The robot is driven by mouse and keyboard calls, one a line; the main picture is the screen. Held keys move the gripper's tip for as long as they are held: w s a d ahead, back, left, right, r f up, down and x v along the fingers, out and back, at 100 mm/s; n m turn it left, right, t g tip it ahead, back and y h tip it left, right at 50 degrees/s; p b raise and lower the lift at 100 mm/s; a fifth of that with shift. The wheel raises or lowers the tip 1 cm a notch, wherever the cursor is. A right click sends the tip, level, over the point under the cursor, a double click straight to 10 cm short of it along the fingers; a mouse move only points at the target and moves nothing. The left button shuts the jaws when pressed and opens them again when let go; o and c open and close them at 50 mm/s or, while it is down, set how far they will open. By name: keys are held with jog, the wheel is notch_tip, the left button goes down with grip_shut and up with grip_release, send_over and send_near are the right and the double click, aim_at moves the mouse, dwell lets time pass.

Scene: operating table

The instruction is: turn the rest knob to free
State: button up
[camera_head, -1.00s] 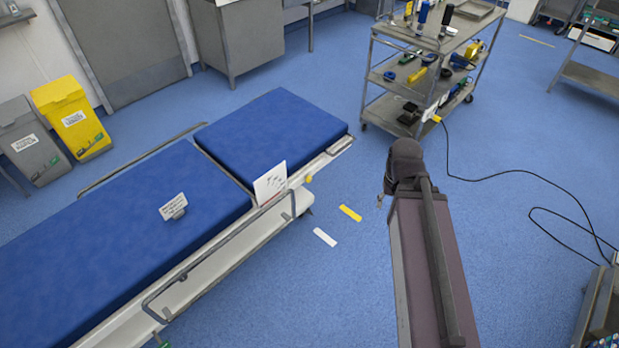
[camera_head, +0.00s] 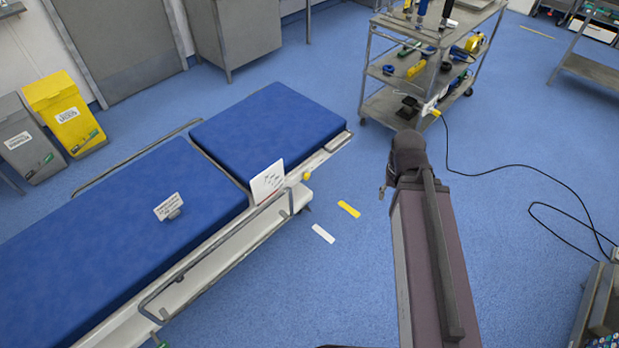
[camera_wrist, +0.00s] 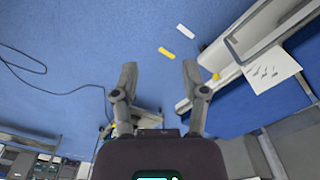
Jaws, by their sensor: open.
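The operating table (camera_head: 176,271) has blue pads and a pale side frame, and stands at the left in the head view. A small yellow knob (camera_head: 306,177) sits on its near side by the rest section (camera_head: 268,125), next to a white card (camera_head: 268,181) with markings. In the wrist view the yellow knob (camera_wrist: 216,76) shows right of my fingers, with the card (camera_wrist: 270,72) beyond it. My gripper (camera_wrist: 160,72) is open and empty, apart from the knob. The markings on the card are too small to read.
A side rail (camera_head: 213,248) runs along the table edge. A wheeled trolley (camera_head: 420,75) with tools stands behind my arm. A black cable (camera_head: 520,172) lies on the floor at right. Yellow (camera_head: 348,209) and white (camera_head: 323,233) strips lie on open floor between table and arm.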

jog(key=o, duration=0.4)
jog(key=shift+f, duration=0.1)
jog(key=m+t+y+b, duration=0.9)
jog(key=m+b, duration=1.8)
jog(key=b, duration=2.4)
send_near(308, 177)
jog(key=d+g+y, duration=0.2)
jog(key=d, duration=0.2)
jog(key=shift+s+d+r, duration=0.15)
jog(key=shift+s+r, duration=0.2)
jog(key=shift+r, duration=0.1)
jog(key=b+x, duration=0.1)
jog(key=x, duration=0.3)
jog(key=b+x, duration=0.2)
jog(key=x, duration=0.3)
jog(key=b+x, duration=0.2)
jog(key=x, duration=0.2)
jog(key=shift+w+a+r, duration=0.1)
jog(key=shift+w+a, duration=0.25)
jog(key=shift+a, duration=0.05)
